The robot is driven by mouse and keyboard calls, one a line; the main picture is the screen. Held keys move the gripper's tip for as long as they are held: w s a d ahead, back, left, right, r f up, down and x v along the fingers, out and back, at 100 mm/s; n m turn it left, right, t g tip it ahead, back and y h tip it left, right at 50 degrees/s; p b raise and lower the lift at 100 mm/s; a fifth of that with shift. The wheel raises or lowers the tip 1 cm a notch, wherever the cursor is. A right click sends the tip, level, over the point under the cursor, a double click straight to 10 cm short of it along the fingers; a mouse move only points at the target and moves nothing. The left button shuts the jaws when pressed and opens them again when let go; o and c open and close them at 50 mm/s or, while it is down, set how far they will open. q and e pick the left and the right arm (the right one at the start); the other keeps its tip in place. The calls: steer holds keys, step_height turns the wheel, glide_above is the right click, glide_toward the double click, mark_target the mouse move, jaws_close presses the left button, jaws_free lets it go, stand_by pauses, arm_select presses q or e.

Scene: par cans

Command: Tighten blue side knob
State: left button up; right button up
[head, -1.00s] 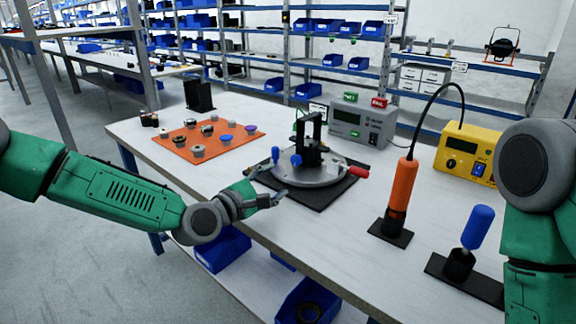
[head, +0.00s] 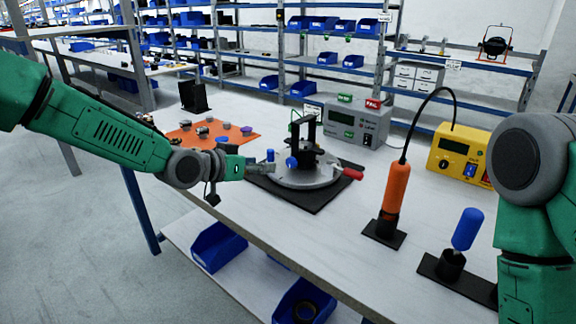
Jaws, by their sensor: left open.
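A round grey metal fixture (head: 312,180) sits on a black mat (head: 318,203) on the table. A black upright bracket (head: 306,140) stands on it, and a red handle (head: 352,174) sticks out to the right. Two blue knobs show: one (head: 270,155) at the fixture's left edge, the other (head: 291,162) in front of the bracket. My left gripper (head: 263,168) is open at the fixture's left side, its fingers close to the left blue knob. I cannot tell whether they touch it. My right arm shows at the right edge; its gripper is out of view.
An orange mat (head: 232,137) with several small knobs lies behind my left arm. A grey meter (head: 356,122) and a yellow power unit (head: 462,154) stand at the back.

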mark_target(289, 164)
arm_select(q)
steer(key=b+x, duration=0.2)
steer(key=x, duration=0.9)
steer(key=shift+w+d, duration=0.1)
jaws_close()
